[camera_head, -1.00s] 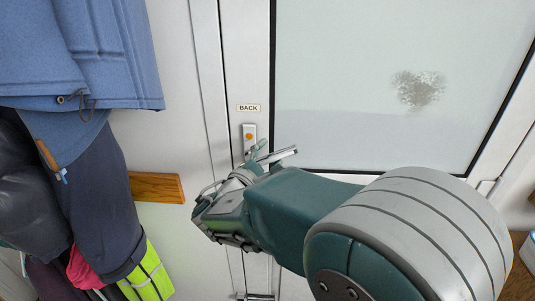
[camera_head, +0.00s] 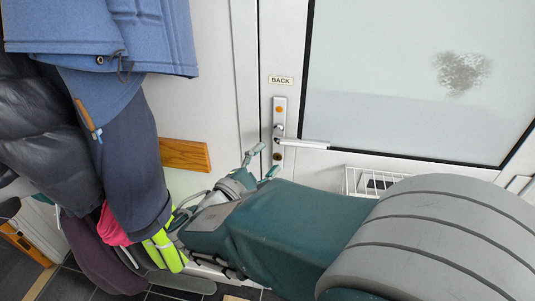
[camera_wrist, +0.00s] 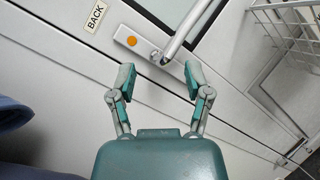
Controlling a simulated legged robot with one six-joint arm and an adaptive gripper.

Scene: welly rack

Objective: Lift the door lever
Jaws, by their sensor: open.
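The door lever (camera_head: 302,143) is a silver handle on a white door, pointing right from its backplate (camera_head: 279,115), which has an orange spot. It looks about level in the head view. In the wrist view the lever (camera_wrist: 182,32) shows just beyond the fingertips, slanting up to the right. My gripper (camera_head: 265,160) is open and empty, below and left of the lever in the head view. In the wrist view my gripper (camera_wrist: 158,72) has its two fingers spread, with bare door between them. No contact with the lever shows.
A "BACK" label (camera_head: 280,80) is above the backplate. Coats (camera_head: 120,120) hang at the left, near a wooden rail (camera_head: 184,154). A white wire basket (camera_head: 358,181) is on the door below the frosted pane (camera_head: 410,70). Bare door surrounds the lever.

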